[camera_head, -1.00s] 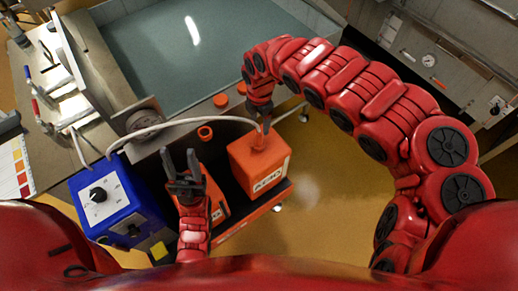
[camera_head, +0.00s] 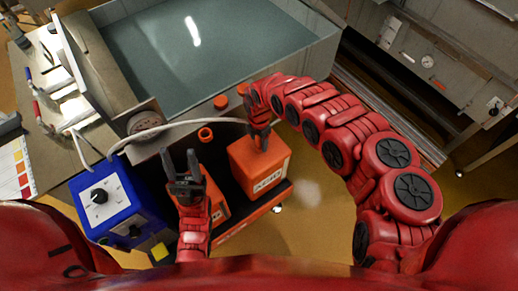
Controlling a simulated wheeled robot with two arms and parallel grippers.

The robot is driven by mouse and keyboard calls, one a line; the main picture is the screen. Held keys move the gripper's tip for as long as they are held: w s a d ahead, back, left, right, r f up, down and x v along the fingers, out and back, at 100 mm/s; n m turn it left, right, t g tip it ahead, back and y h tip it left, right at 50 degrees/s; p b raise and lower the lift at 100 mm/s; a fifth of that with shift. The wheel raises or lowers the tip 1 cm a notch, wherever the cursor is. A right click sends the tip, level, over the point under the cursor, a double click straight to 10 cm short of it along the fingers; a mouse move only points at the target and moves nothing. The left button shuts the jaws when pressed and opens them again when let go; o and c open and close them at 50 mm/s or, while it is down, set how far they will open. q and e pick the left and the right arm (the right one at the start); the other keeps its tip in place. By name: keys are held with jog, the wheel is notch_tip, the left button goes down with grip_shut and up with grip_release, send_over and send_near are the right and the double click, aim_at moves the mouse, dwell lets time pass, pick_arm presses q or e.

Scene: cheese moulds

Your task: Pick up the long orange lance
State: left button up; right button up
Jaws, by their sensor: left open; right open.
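I cannot make out a long orange lance clearly; the top of the right orange canister, where a lance end could be, is largely hidden by my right gripper. This canister (camera_head: 256,170) stands upright with a label reading like "ACID". My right gripper (camera_head: 261,143) points down at the canister's top, its jaws open around or beside the neck; I cannot tell which. A pale hose (camera_head: 180,125) arches from the blue box to near this gripper. My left gripper (camera_head: 180,164) is open and empty, pointing away from me above a second orange canister (camera_head: 213,197).
A blue box (camera_head: 107,204) with a black dial stands left of the canisters. A vat of greyish liquid (camera_head: 240,30) is behind, with orange caps (camera_head: 221,102) and an orange ring (camera_head: 205,134) nearby. Ochre floor lies right.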

grip_shut()
dwell(0.3)
dwell(1.1)
